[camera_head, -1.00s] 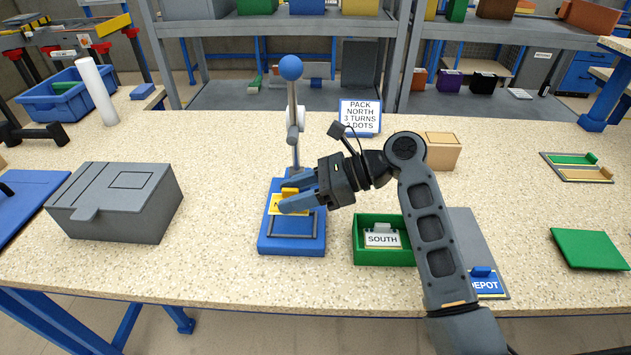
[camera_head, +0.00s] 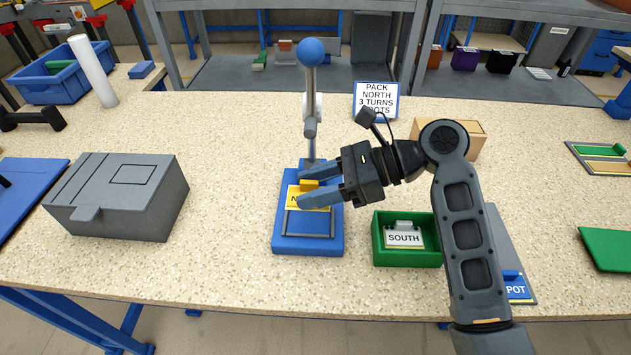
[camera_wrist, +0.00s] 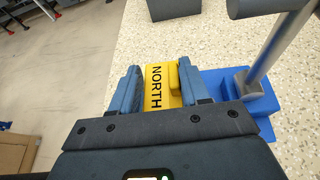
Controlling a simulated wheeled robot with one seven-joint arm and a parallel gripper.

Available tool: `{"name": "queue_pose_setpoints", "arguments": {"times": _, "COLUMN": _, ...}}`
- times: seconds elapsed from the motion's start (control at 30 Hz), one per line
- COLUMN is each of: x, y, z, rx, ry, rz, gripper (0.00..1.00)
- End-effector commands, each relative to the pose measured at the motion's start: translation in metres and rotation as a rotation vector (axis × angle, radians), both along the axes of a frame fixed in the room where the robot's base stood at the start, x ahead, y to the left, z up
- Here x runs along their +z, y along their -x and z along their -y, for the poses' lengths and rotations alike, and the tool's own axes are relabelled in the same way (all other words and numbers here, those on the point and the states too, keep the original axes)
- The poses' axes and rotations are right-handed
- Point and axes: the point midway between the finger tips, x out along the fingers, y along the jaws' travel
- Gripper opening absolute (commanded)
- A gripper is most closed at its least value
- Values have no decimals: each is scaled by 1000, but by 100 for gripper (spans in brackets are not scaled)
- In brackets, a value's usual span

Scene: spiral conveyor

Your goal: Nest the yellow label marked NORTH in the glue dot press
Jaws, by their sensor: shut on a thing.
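The yellow label marked NORTH (camera_head: 293,198) is between the blue fingers of my gripper (camera_head: 318,187), which is shut on its raised yellow tab. In the wrist view the label (camera_wrist: 155,92) shows its black lettering between the two fingers (camera_wrist: 155,92). The glue dot press (camera_head: 308,243) has a blue base with a dark rectangular frame, a grey post and lever, and a blue ball on top. The label is over the back part of the base. I cannot tell whether it touches the base. The fingers hide part of it.
A green tray (camera_head: 408,259) with a white SOUTH label (camera_head: 404,238) stands right of the press. A grey box (camera_head: 120,200) is at left. A sign (camera_head: 376,101) and a tan box (camera_head: 465,140) stand behind. The bench in front of the press is clear.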

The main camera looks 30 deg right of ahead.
Motion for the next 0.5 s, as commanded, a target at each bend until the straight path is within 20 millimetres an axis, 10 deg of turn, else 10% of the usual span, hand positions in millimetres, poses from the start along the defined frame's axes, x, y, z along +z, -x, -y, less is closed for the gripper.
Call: {"name": "queue_pose_setpoints", "arguments": {"times": 0.5, "x": -47, "y": 0, "z": 0, "rx": -1, "ry": -1, "rz": -2, "gripper": 24}}
